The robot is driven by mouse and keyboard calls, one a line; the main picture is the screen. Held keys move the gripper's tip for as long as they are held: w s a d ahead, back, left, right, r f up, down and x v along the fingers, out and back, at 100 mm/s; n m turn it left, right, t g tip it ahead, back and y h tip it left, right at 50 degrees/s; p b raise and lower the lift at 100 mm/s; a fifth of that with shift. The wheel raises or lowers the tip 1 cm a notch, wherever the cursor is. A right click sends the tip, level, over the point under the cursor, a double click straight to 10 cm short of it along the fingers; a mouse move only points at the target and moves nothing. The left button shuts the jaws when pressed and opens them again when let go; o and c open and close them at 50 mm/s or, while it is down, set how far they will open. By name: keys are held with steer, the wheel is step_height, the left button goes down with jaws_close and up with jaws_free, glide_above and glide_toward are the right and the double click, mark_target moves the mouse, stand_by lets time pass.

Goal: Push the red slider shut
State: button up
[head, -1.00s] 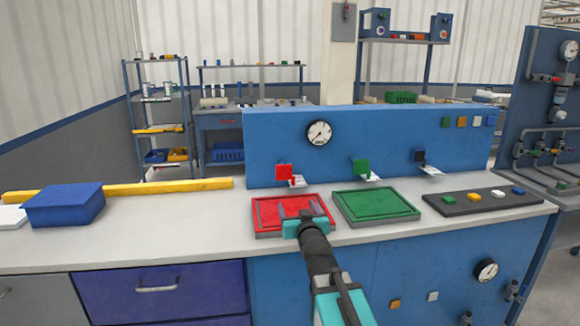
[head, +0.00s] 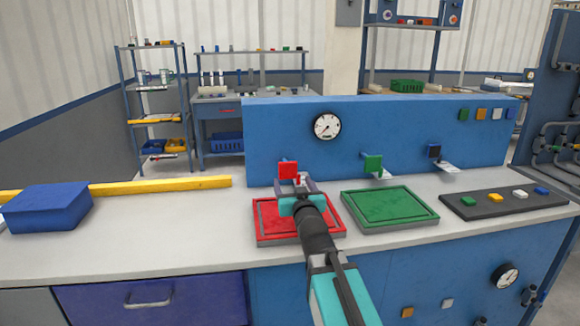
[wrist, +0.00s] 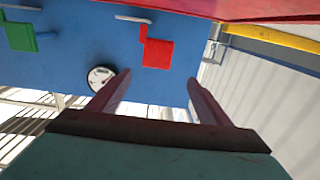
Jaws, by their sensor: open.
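The red slider (head: 288,170) is a square red block standing out from the blue upright panel (head: 220,130), above the red tray. In the wrist view the red slider (wrist: 157,53) appears ahead of the gap between my fingers, with a thin light-coloured handle or plate near it. My gripper (head: 304,184) is open and empty, just in front of and slightly below the slider, over the back of the red tray. My gripper (wrist: 157,80) also shows its two spread fingers in the wrist view. I cannot tell whether a finger touches the slider.
A green slider (head: 373,163) and a dark one (head: 434,151) stand to the right on the panel. The red tray (head: 262,238) and green tray (head: 390,226) lie below. A gauge (head: 327,126) sits above. The counter's left part (head: 150,225) is mostly clear.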

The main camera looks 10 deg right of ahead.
mark_target(288, 167)
steer(key=shift+w+d, duration=0.1)
steer(key=shift+d, duration=0.15)
steer(key=shift+w, duration=6.8)
steer(key=c, duration=1.5)
steer(key=shift+w+b, duration=0.35)
steer(key=shift+w, duration=1.75)
